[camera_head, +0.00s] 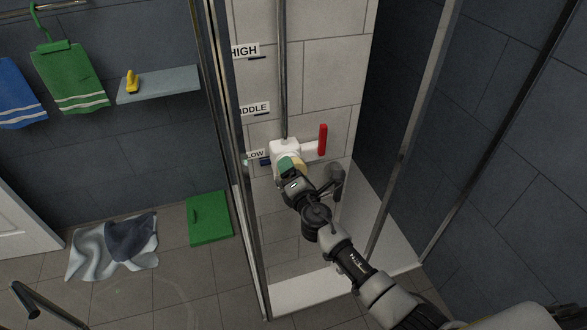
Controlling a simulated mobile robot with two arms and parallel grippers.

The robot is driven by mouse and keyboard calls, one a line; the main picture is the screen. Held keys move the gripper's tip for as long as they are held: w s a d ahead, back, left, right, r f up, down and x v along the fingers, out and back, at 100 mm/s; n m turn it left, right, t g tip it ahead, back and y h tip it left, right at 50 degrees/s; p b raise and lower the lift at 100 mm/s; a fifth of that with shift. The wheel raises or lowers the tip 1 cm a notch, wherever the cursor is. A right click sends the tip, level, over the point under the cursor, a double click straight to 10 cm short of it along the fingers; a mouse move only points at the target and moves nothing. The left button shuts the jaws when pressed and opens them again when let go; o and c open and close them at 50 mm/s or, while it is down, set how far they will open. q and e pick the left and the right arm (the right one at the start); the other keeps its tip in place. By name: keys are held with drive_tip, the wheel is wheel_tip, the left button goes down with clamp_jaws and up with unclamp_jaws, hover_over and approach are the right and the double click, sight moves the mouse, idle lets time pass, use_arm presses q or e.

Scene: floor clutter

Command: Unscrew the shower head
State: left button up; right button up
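A white holder (282,147) sits on the vertical metal rail (283,70) in the shower, beside the LOW label (255,155). A red lever (323,139) stands upright on its right side. My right arm comes in from the lower right, and its gripper (289,172) is at the front of the holder. A cream, rounded piece (299,165) and a teal patch show there, partly covered by the gripper. I cannot clearly make out the shower head, nor whether the fingers are closed on it. My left gripper is not in view.
Metal-framed shower panels stand left (224,130) and right (407,140) of my arm, above a white tray edge (310,291). Outside at left are a shelf (165,86) with a yellow object, hanging towels (70,76), a green mat-like object (208,219) and crumpled cloths (88,252).

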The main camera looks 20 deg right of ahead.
drive_tip(key=c, duration=0.6)
drive_tip(key=shift+r+n+p, duration=0.1)
drive_tip(key=shift+n+p, duration=0.25)
drive_tip(key=shift+n, duration=0.65)
drive_tip(key=shift+c, duration=0.2)
drive_tip(key=n+p, duration=0.1)
drive_tip(key=n, duration=0.3)
drive_tip(key=shift+n+p, duration=0.35)
drive_tip(key=shift+n, duration=0.35)
drive_tip(key=shift+n+p, duration=0.85)
drive_tip(key=shift+n, duration=1.45)
